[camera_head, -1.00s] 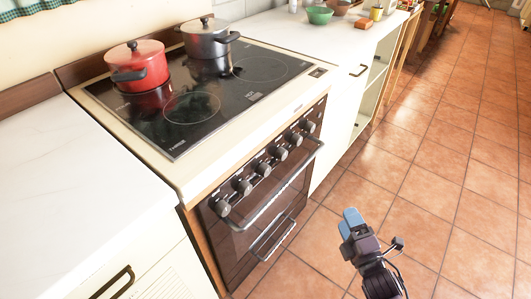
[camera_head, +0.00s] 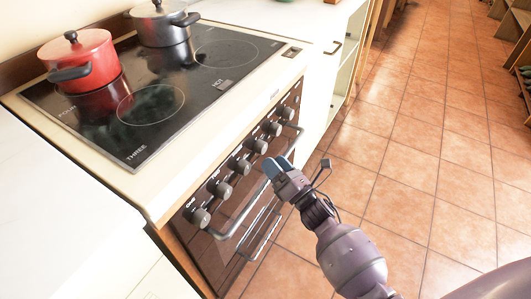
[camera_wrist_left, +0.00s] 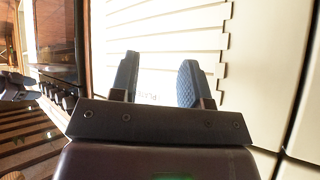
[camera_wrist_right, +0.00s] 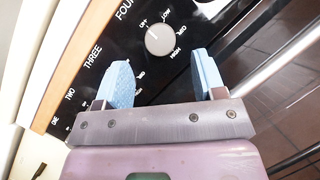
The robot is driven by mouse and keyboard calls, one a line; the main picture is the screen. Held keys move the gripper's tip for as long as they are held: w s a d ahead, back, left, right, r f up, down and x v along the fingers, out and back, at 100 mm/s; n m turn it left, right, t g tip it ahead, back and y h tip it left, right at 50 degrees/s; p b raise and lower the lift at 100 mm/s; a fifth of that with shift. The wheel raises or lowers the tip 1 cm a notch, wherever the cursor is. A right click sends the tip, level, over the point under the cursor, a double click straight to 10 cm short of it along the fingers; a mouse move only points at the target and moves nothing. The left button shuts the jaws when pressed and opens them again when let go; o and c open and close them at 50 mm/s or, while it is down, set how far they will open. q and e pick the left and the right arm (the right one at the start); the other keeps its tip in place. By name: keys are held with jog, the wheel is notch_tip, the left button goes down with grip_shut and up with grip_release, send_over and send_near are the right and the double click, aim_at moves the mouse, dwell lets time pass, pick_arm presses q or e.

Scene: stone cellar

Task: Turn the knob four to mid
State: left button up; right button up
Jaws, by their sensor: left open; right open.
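Knob four (camera_head: 257,146) is a round grey knob, fourth from the left in the row on the stove's dark front panel. In the right wrist view knob four (camera_wrist_right: 160,40) sits under the label FOUR, ringed by OFF, LOW and HIGH marks; its exact setting is hard to read. My right gripper (camera_head: 279,167) has blue fingers and is open and empty, just in front of the panel. In the right wrist view the knob lies ahead of the fingertips (camera_wrist_right: 160,70), roughly between them, apart. My left gripper (camera_wrist_left: 158,75) is open and empty, facing a cream cabinet front.
Neighbouring knobs (camera_head: 240,166) sit close on both sides. An oven handle bar (camera_head: 228,230) runs below the knobs. On the glass hob (camera_head: 150,125) stand a red pot (camera_head: 85,62) and a grey pot (camera_head: 160,25). The tiled floor (camera_head: 420,150) to the right is open.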

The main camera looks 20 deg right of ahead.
aim_at(264, 151)
jog(key=shift+x, duration=2.05)
jog(key=c, duration=0.9)
